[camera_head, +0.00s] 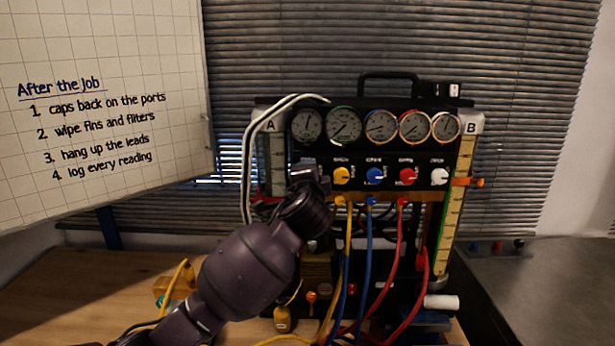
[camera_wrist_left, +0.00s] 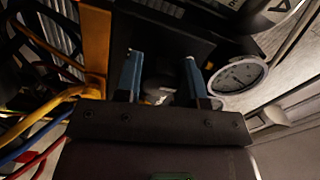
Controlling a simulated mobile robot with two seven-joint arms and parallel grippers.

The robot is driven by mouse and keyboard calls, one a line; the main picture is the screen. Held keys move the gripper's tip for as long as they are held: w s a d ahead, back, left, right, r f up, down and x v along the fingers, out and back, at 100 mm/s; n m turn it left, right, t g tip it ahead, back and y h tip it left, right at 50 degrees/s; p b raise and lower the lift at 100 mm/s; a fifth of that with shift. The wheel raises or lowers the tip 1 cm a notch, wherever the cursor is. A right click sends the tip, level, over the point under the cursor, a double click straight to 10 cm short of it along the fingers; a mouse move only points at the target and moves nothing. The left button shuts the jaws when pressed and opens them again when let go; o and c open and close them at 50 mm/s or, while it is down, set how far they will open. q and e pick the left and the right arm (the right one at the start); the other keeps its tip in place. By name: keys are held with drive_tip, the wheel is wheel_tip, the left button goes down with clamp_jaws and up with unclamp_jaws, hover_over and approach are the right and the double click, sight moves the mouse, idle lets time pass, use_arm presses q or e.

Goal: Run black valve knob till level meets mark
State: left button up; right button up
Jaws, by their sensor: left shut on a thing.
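The gauge rig (camera_head: 375,103) stands upright on the bench, with several round dials across its top. Yellow (camera_head: 341,175), blue (camera_head: 375,175), red (camera_head: 407,176) and white (camera_head: 438,176) knobs sit in a row below. My left gripper (camera_head: 312,182) is at the left end of this row and hides what is there. In the left wrist view its two blue fingers (camera_wrist_left: 163,80) are closed on a dark knob with a pale mark (camera_wrist_left: 160,95), mostly hidden. An orange marker (camera_head: 477,182) sits beside scale column B (camera_head: 459,190). The liquid level is too small to read.
Yellow, blue and red hoses (camera_head: 366,250) hang in front of the rig. White cables (camera_head: 247,170) loop down its left side beside column A (camera_head: 272,165). A whiteboard (camera_head: 100,190) stands at left. The wooden bench (camera_head: 70,290) has bare room at left.

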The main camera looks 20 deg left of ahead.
use_arm(q)
drive_tip(key=shift+f, duration=0.15)
drive_tip(key=o, duration=0.9)
drive_tip(key=v, duration=1)
drive_tip(key=shift+s+d+b, duration=0.1)
drive_tip(key=shift+s+b, duration=0.3)
